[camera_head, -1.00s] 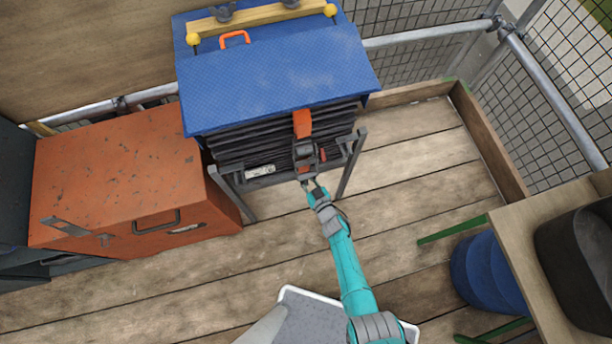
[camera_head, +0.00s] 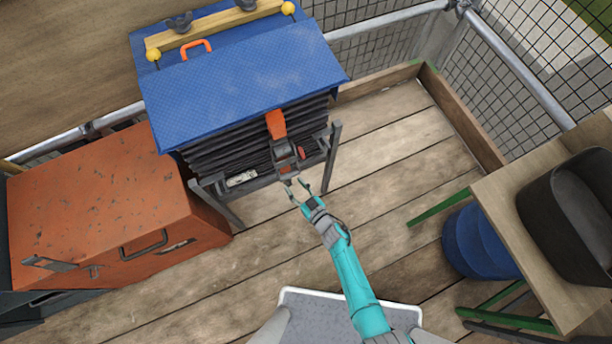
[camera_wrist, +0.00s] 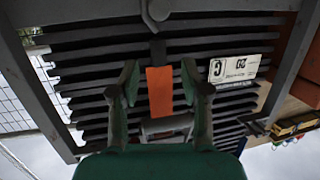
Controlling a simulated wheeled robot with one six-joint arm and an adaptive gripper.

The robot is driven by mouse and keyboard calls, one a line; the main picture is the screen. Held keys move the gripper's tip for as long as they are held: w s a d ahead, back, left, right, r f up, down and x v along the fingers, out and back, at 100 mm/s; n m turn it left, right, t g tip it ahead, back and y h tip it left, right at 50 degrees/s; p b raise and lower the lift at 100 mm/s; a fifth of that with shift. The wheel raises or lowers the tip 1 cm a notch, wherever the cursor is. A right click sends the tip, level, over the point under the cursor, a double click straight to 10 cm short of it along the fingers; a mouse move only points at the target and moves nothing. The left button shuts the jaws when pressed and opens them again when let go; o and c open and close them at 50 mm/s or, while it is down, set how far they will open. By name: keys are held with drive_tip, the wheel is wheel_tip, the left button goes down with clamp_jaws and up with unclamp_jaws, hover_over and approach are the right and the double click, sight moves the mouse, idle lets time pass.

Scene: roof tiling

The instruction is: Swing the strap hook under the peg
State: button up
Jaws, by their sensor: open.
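An orange strap (camera_head: 276,124) hangs down the front of a stack of dark tiles (camera_head: 225,142) and ends in a grey metal buckle or hook (camera_head: 286,158). In the wrist view the orange strap (camera_wrist: 160,90) and a grey metal loop (camera_wrist: 166,125) show between my fingers. My gripper (camera_head: 299,186) is open and empty, just in front of and below the hook, apparently apart from it. In the wrist view its two fingers (camera_wrist: 160,66) stand either side of the strap. I cannot clearly make out the peg; a dark upright bar with a rounded end (camera_wrist: 157,18) shows beyond the strap.
A blue cover (camera_head: 240,85) lies over the tiles, which stand on a grey metal frame (camera_head: 332,155). A white label (camera_head: 240,179) is beside the strap. An orange chest (camera_head: 110,195) stands left; a wooden table (camera_head: 520,200) stands right. The plank floor between is clear.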

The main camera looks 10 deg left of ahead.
drive_tip(key=v, duration=0.6)
drive_tip(key=shift+s+d+r, duration=0.1)
drive_tip(key=shift+s+d, duration=0.05)
idle(0.4)
